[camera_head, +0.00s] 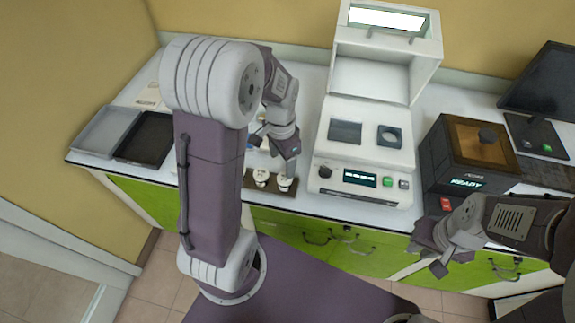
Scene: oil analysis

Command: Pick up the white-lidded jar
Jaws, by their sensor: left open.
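Small white-lidded jars stand in a dark brown rack at the front of the bench; two lids show plainly, a left jar (261,177) and a right jar (285,183). My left gripper (288,165) is open and points down just above the right jar. I cannot tell whether its fingers are around a lid or only over it. My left arm hides the left part of the rack and whatever stands there. My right gripper (438,254) is low at the right, in front of the green cabinets and away from the jars; its jaws are unclear.
A white instrument (330,195) with a raised lid stands right of the rack. A black device (468,184) reading READY and a monitor (545,85) stand further right. A grey tray (100,130) and a black tray (147,138) lie at the left end of the bench.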

